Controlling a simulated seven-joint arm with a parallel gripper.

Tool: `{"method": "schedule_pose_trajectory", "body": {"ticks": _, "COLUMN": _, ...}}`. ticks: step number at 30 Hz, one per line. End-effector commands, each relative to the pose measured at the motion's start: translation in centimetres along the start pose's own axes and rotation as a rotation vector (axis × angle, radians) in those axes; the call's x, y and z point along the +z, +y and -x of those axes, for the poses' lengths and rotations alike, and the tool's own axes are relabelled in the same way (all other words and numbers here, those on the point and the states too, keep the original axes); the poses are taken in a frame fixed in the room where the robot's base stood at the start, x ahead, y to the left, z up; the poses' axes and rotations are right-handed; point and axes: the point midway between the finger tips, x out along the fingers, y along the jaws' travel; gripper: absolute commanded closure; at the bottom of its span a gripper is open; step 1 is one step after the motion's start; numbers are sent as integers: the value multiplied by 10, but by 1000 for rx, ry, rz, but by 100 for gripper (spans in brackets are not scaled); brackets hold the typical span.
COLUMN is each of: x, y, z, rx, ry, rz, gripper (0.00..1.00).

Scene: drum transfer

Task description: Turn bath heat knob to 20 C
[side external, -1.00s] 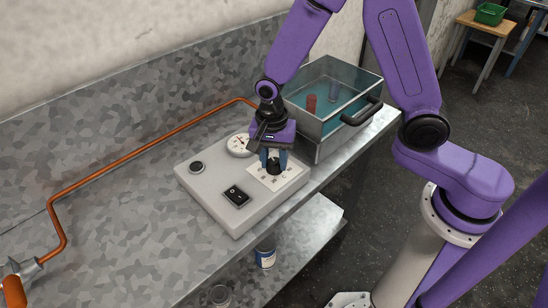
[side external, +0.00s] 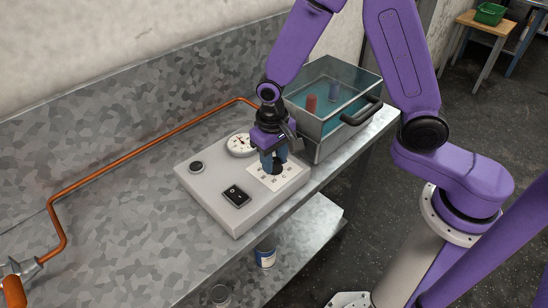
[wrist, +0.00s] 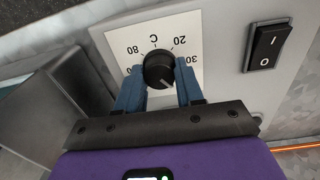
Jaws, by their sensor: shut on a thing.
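The bath heat knob (wrist: 158,70) is a round black knob on a white scale plate (wrist: 185,24) marked with numbers and a C. In the wrist view the plate appears upside down; 20 (wrist: 180,41) is at the knob's upper right and 30 at its right, partly covered. A small pale mark shows on the knob's lower right rim, on the side away from the 80. My gripper (wrist: 160,82) has its blue fingers on either side of the knob, shut on it. In the side view my gripper (side external: 274,163) points down over the knob, hiding much of it.
The grey control box (side external: 212,203) also carries a black rocker switch (side external: 236,195), a round gauge (side external: 241,145) and a small black button (side external: 196,167). The water bath (side external: 318,126) stands just behind. An orange pipe (side external: 150,146) runs along the bench.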

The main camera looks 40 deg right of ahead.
Motion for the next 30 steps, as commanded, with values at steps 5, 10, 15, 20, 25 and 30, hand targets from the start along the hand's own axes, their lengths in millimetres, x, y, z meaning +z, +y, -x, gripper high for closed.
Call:
{"method": "schedule_pose_trajectory", "body": {"ticks": 5, "x": -1, "y": 0, "z": 1, "rx": -1, "ry": 10, "rz": 169, "gripper": 94}}
{"method": "schedule_pose_trajectory", "body": {"ticks": 10, "x": 0, "y": 0, "z": 1, "rx": -1, "ry": 16, "rz": 331, "gripper": 94}}
{"method": "schedule_pose_trajectory", "body": {"ticks": 15, "x": 0, "y": 0, "z": 1, "rx": 0, "ry": 22, "rz": 493, "gripper": 94}}
{"method": "schedule_pose_trajectory", "body": {"ticks": 20, "x": 0, "y": 0, "z": 1, "rx": 0, "ry": 28, "rz": 644, "gripper": 94}}
{"method": "schedule_pose_trajectory", "body": {"ticks": 25, "x": 0, "y": 0, "z": 1, "rx": 0, "ry": 35, "rz": 806, "gripper": 94}}
{"method": "schedule_pose_trajectory", "body": {"ticks": 30, "x": 0, "y": 0, "z": 1, "rx": 0, "ry": 41, "rz": 966, "gripper": 94}}
